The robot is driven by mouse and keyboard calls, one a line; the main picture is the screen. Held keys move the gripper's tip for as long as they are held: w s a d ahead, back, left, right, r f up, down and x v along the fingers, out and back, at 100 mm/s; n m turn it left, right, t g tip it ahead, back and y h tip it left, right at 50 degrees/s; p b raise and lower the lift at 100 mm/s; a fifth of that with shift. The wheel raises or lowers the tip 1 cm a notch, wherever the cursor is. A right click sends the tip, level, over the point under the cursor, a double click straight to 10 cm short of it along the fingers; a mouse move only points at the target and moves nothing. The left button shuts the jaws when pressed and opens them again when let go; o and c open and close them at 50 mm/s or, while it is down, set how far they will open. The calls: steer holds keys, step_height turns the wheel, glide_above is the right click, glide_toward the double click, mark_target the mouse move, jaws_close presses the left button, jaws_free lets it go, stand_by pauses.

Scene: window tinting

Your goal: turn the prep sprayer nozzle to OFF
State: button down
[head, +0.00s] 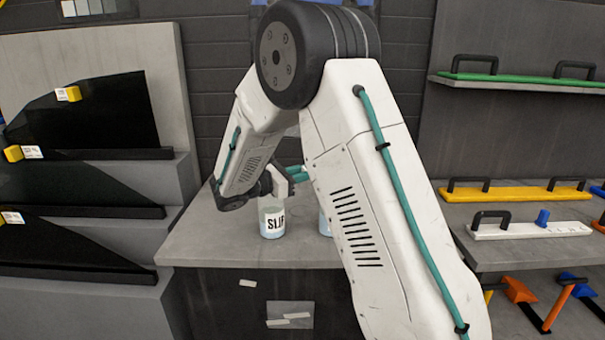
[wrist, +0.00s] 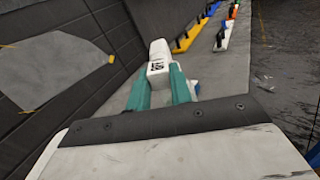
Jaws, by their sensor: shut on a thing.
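My gripper (wrist: 161,88) has its teal fingers shut on the white nozzle (wrist: 157,67) of a sprayer. Dark markings show on the nozzle face, but I cannot read its setting. In the head view my gripper (head: 298,173) reaches to the right above the bench. A pale bottle (head: 325,226) stands there, mostly hidden behind my arm; its label and top are hidden. It is probably the prep sprayer. A bottle marked "SLIP" (head: 272,220) stands upright to its left, its top partly covered by my wrist and gripper.
The grey bench (head: 205,245) is bare at its front left. Dark panels with yellow tabs stand on the left steps (head: 80,110). Shelves at right hold a yellow squeegee-like tool (head: 515,194) and a white one (head: 530,230). My arm blocks the middle.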

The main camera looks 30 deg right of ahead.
steer(key=shift+n, duration=0.7)
steer(key=c, duration=1.2)
jaws_free()
steer(key=shift+c, duration=0.2)
steer(key=shift+a, duration=0.1)
steer(key=a, duration=0.7)
steer(key=shift+w+a, duration=0.2)
steer(key=shift+a, duration=0.15)
